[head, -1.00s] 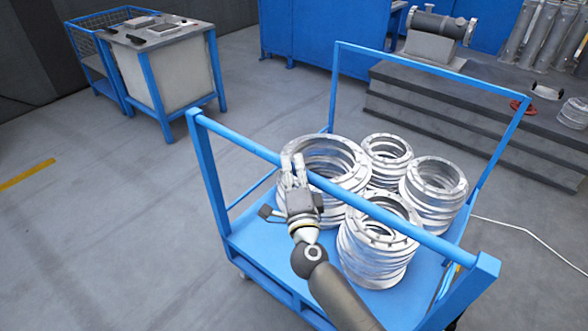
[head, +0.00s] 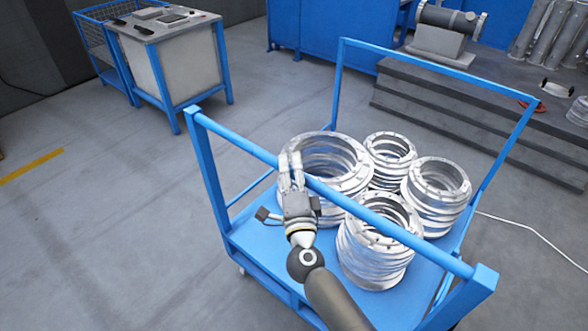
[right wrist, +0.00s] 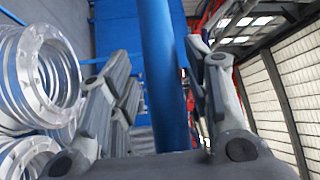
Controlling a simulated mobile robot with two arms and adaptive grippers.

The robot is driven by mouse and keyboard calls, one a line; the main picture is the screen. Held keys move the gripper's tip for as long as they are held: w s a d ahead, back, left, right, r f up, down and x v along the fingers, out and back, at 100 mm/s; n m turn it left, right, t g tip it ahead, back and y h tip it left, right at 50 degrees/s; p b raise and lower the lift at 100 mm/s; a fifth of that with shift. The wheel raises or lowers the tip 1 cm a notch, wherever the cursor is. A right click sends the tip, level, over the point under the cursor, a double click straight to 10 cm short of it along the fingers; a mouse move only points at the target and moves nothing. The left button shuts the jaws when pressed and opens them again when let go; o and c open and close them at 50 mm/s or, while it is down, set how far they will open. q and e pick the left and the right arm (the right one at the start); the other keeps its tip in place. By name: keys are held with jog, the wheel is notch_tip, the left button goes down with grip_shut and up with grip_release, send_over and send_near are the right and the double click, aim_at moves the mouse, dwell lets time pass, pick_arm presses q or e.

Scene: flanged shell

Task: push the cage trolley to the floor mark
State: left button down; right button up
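The blue cage trolley (head: 258,240) stands in the middle of the head view, carrying several silver flanged shells (head: 375,240) on its deck. My right gripper (head: 290,168) is at its near push bar (head: 400,232), left of the bar's middle. My left gripper is not in view.
A blue-framed workbench (head: 170,70) stands beyond the trolley at the upper left. A grey stepped platform (head: 470,115) lies close behind and to the right. A white cable (head: 530,232) lies on the floor at right. The floor left of the trolley is clear.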

jog(key=shift+w+d, duration=0.1)
jog(key=shift+d, duration=0.05)
jog(key=shift+r, duration=0.1)
jog(key=shift+s+d, duration=0.1)
jog(key=shift+s, duration=0.5)
jog(key=v, duration=1.1)
